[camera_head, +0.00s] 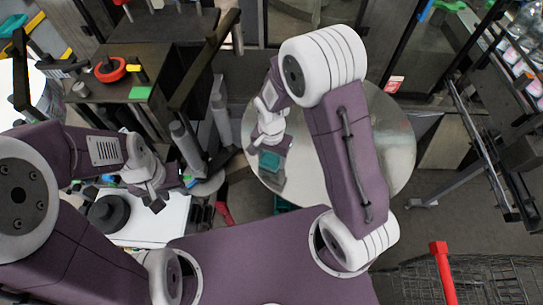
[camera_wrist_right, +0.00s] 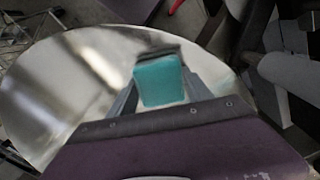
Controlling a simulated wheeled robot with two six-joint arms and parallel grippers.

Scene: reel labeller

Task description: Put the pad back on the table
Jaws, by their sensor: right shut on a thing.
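The pad is a teal block with a dark upper edge; it shows in the right wrist view (camera_wrist_right: 160,80) and in the head view (camera_head: 270,161). My right gripper (camera_wrist_right: 158,88) is shut on the pad, with a finger on each side of it. The round, shiny metal table (camera_head: 390,135) lies below the pad and my right arm; it also fills much of the right wrist view (camera_wrist_right: 60,90). I cannot tell whether the pad touches the tabletop. My left gripper (camera_head: 160,200) is at the left, away from the table, and its fingers are too small to judge.
A white surface (camera_head: 170,222) with a black round part (camera_head: 110,213) is under my left gripper. A dark bench at the upper left holds a red ring (camera_head: 110,69) and a green square (camera_head: 140,93). A wire basket with a red handle (camera_head: 443,272) stands lower right. The tabletop's right part is bare.

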